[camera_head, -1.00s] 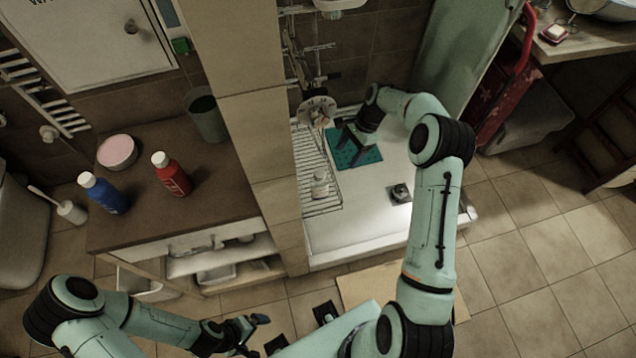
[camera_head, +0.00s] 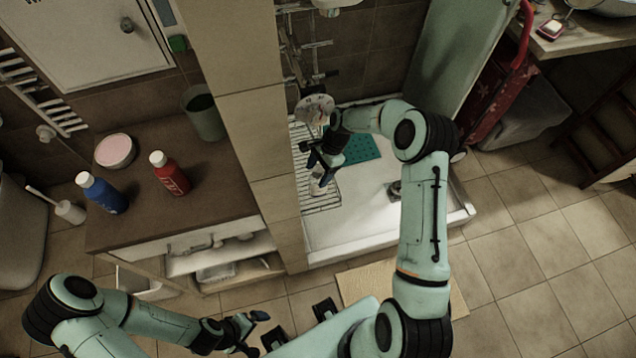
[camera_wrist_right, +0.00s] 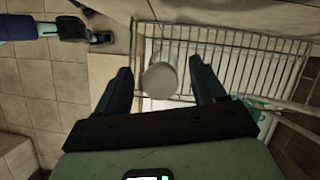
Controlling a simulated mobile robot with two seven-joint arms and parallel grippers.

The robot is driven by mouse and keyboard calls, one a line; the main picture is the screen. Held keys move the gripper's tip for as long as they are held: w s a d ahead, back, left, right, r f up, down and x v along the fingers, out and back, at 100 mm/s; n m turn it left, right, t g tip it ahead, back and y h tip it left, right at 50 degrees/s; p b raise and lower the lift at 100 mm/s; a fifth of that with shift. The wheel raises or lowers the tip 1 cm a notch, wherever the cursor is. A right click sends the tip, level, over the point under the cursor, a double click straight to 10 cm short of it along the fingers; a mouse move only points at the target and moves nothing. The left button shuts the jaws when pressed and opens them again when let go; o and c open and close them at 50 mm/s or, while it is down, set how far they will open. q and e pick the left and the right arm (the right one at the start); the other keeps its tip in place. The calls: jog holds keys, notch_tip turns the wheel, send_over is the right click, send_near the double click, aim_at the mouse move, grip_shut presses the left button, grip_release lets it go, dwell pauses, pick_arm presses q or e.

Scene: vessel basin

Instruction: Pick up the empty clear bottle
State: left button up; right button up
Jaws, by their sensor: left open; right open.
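The clear bottle (camera_head: 319,187) stands on the wire rack (camera_head: 330,203) beside the shower basin, partly hidden behind my right gripper. In the right wrist view the bottle (camera_wrist_right: 160,80) shows from above as a pale round shape. My right gripper (camera_head: 315,163) is open at the bottle. In the right wrist view the fingers of this gripper (camera_wrist_right: 160,70) lie on either side of the bottle, with gaps on both sides. Whether the fingers are level with it in height I cannot tell. My left gripper (camera_head: 257,333) is open and empty, low in front of the cabinet.
A tiled wall edge (camera_head: 270,150) stands just left of the rack. A round shower head (camera_head: 315,108) hangs close above my right gripper. The white basin (camera_head: 365,225) has a teal mat (camera_head: 361,149) and a drain. Red (camera_head: 170,174) and blue (camera_head: 102,194) bottles stand on the cabinet.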

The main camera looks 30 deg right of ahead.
grip_shut()
jog(key=shift+r, duration=0.1)
